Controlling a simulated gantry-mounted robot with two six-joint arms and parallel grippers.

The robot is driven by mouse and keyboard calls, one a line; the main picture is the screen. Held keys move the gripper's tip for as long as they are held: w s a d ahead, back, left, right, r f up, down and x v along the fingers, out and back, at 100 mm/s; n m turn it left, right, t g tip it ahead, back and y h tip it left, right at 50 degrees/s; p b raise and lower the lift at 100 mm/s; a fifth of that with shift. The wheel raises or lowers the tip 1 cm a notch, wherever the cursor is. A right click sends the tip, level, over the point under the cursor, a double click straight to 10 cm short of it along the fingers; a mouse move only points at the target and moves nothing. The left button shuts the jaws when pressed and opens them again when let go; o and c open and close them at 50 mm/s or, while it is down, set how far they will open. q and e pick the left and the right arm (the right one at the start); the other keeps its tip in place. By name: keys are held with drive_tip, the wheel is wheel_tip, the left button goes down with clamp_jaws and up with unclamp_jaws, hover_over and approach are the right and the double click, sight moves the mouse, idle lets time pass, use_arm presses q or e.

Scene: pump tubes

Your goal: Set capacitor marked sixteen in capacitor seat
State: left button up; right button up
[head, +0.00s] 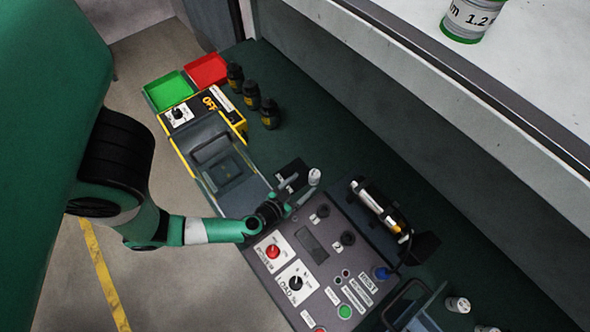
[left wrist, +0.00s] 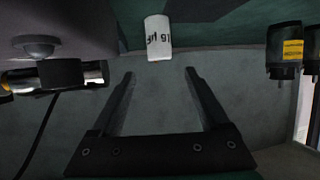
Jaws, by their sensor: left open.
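The capacitor marked sixteen (head: 314,177) is a small white cylinder standing on the dark green bench, just behind the control panel. In the left wrist view the capacitor (left wrist: 158,38) shows its black marking upside down, beyond the fingertips. My left gripper (head: 294,195) is open and empty, with its fingers pointing toward the capacitor. In the left wrist view both fingers of the gripper (left wrist: 159,76) are spread, with a gap between them and the capacitor. I cannot make out the capacitor seat for certain. My right gripper is not in view.
A control panel (head: 311,245) with knobs and buttons lies under my left arm. A silver cylinder (head: 372,199) in a black mount is at its right. Several dark bottles (head: 251,95), a green tray (head: 168,91) and a red tray (head: 207,70) stand farther back. Another white cylinder (head: 458,304) is lower right.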

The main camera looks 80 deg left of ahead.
use_arm(q)
drive_tip(key=v, duration=0.3)
drive_tip(key=shift+s+d+r+p, duration=0.1)
drive_tip(key=shift+d+p, duration=0.1)
drive_tip(key=shift+p, duration=0.2)
drive_tip(key=shift+o, duration=0.5)
drive_tip(key=shift+s, duration=0.1)
